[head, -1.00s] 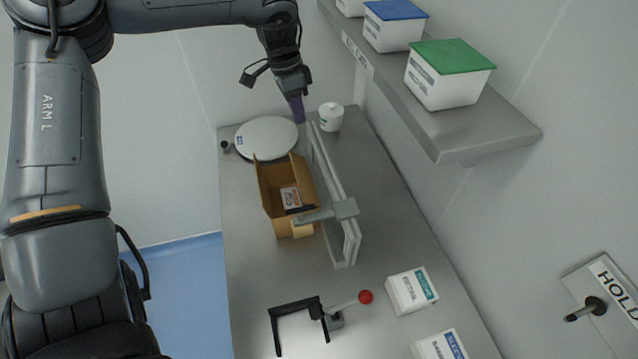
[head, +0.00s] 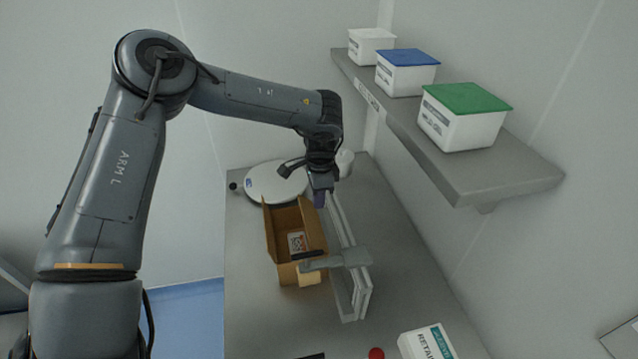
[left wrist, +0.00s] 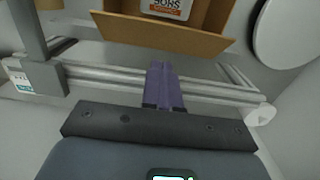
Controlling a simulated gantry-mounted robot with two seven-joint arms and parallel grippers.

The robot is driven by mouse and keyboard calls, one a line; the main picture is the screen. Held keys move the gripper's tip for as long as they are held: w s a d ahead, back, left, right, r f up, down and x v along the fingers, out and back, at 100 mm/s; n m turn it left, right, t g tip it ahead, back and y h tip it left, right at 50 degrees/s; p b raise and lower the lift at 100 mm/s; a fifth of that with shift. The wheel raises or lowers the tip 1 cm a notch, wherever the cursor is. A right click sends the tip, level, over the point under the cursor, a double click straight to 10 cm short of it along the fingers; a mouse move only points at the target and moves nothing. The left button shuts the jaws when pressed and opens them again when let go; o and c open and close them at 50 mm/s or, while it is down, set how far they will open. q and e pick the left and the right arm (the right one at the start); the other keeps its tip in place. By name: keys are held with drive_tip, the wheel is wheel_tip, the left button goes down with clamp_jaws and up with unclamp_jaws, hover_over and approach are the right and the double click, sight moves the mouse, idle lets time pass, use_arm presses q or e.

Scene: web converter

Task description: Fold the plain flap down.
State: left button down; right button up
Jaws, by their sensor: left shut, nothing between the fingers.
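An open brown cardboard box (head: 283,262) stands on the bench with flaps upright, and a printed label (head: 297,243) shows inside it. My left gripper (head: 320,201) is shut and empty, at the box's far right corner by the grey rail (head: 352,287). In the left wrist view, the shut purple fingertips (left wrist: 161,72) point at an unprinted cardboard flap (left wrist: 160,36) from across the rail (left wrist: 215,92). A small gap seems to separate them; contact is not clear. Which flap is the plain one is hard to tell. My right gripper is out of view.
A grey clamp arm (head: 340,260) reaches over the rail to the box's near end. A round white disc (head: 272,184) lies behind the box. A white carton (head: 427,342) sits at the front right. A shelf (head: 440,157) with lidded tubs overhangs on the right.

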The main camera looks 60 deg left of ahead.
sight(307, 220)
use_arm(q)
drive_tip(key=shift+s+a+f+p, duration=0.25)
drive_tip(key=shift+s+f, duration=0.4)
drive_tip(key=shift+f, duration=0.25)
drive_tip(key=shift+s+a+f+p, duration=0.2)
drive_tip(key=shift+s+f, duration=0.45)
drive_tip(key=shift+f, duration=0.25)
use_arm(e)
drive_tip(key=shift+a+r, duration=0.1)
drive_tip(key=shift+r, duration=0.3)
use_arm(q)
drive_tip(key=shift+s+a+r+p, duration=0.1)
drive_tip(key=shift+p, duration=0.25)
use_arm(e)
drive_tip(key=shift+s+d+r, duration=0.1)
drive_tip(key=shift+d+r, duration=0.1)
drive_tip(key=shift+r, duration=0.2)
use_arm(q)
drive_tip(key=shift+s+t, duration=0.1)
drive_tip(key=shift+t, duration=0.2)
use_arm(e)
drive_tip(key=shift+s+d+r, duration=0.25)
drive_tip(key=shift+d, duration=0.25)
use_arm(q)
drive_tip(key=shift+p, duration=0.45)
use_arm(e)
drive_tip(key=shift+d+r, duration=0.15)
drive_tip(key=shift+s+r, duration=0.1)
